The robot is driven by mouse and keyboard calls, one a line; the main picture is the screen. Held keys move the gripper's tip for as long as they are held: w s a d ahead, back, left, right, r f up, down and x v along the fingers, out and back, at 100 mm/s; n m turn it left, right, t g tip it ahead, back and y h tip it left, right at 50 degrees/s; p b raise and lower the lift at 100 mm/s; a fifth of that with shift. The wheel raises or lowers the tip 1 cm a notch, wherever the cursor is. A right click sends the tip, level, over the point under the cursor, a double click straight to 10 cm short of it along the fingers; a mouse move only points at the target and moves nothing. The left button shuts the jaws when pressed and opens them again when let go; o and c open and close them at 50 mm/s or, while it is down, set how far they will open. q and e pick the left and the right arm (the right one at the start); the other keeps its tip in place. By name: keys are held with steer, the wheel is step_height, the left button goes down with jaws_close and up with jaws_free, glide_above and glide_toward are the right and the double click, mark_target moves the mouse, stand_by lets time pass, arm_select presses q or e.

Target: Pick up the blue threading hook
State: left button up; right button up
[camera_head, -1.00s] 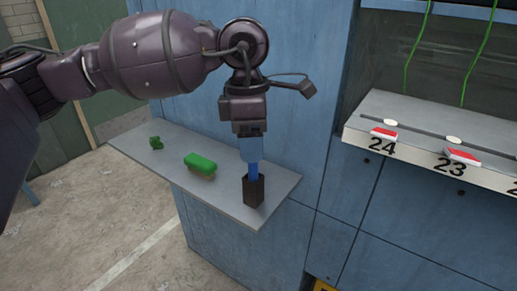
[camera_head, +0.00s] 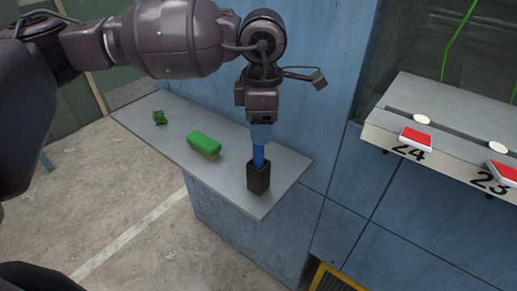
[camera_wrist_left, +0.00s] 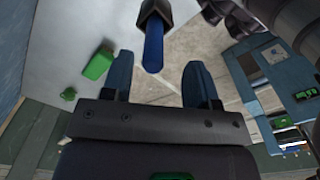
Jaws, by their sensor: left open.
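The blue threading hook (camera_head: 259,154) stands upright in a black square holder (camera_head: 258,179) near the front right end of a grey shelf. Only its blue upper part shows; its lower part is hidden in the holder. My left gripper (camera_head: 261,141) points down directly above it. In the left wrist view the open fingers (camera_wrist_left: 158,70) show on either side of the hook (camera_wrist_left: 153,48), with gaps visible at both sides. The holder (camera_wrist_left: 156,12) shows there at the top edge. My right gripper is not in view.
On the grey shelf (camera_head: 225,182) lie a green-topped brush (camera_head: 204,143) and a small green object (camera_head: 159,117). A blue wall stands behind. At the right is a ledge with red-and-white tags (camera_head: 415,138) and numbers 24 and 23. Floor is open at left.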

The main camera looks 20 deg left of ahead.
arm_select(q)
steer(key=p, duration=0.1)
glide_above(258, 166)
steer(key=w, duration=0.1)
steer(key=shift+a+f, duration=0.15)
steer(key=shift+f, duration=2.25)
steer(key=shift+w, duration=0.1)
steer(key=c, duration=1)
